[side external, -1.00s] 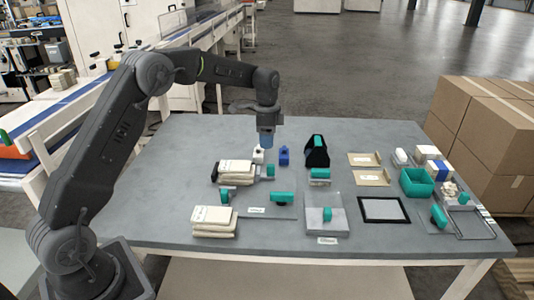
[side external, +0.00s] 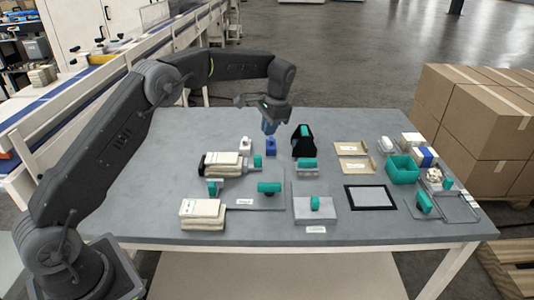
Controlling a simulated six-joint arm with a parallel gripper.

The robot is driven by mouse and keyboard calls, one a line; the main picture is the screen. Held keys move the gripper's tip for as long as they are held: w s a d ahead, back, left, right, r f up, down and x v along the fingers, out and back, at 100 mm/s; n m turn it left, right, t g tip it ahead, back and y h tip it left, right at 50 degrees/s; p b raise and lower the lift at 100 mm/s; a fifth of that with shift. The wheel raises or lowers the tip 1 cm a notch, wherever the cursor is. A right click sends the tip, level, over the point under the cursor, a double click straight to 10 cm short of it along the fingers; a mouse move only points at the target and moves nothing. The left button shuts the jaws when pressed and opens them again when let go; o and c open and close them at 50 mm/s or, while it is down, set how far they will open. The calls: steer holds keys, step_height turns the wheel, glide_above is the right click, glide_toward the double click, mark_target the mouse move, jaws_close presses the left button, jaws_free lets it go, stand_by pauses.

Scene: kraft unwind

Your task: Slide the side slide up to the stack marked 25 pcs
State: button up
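Two stacks of cream paper packs lie at the left of the table: a rear stack (side external: 226,164) and a front stack (side external: 202,213). Their markings are too small to read, so I cannot tell which says 25 pcs. Around them are teal-handled pieces: an upright handle (side external: 257,161) right of the rear stack, a handle (side external: 211,187) between the stacks and a wide handle (side external: 268,188) on a grey plate. I cannot tell which is the side slide. My gripper (side external: 269,128) points down above a small blue block (side external: 270,147), apart from the stacks; its finger gap is not clear.
A white block (side external: 245,147) stands left of the blue one. To the right are a black holder (side external: 302,142), a grey plate with a teal knob (side external: 316,213), a black frame (side external: 371,208) and a teal bin (side external: 402,176). The table's rear left is clear.

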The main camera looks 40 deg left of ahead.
mark_target(257, 160)
steer(key=w+d+n+y, duration=0.1)
steer(key=d+n, duration=0.1)
steer(key=n, duration=0.2)
steer(key=w+d+f+n+y, duration=0.1)
steer(key=d+n+y, duration=0.1)
steer(key=d+n, duration=0.1)
steer(key=w+d+f+n+y, duration=0.1)
steer(key=d+n, duration=0.2)
steer(key=n, duration=0.1)
steer(key=shift+d+f+n+y, duration=0.15)
steer(key=shift+f+n+y, duration=0.15)
steer(key=shift+n, duration=0.1)
jaws_close()
steer(key=shift+n+y, duration=0.3)
steer(key=shift+n, duration=0.5)
steer(key=x, duration=0.9)
steer(key=shift+f, duration=0.5)
steer(key=shift+s+a+r, duration=0.15)
steer(key=shift+s+a, duration=0.4)
steer(key=shift+s, duration=0.15)
steer(key=shift+s+a, duration=0.7)
steer(key=shift+s+a, duration=1.1)
steer(key=shift+s, duration=0.05)
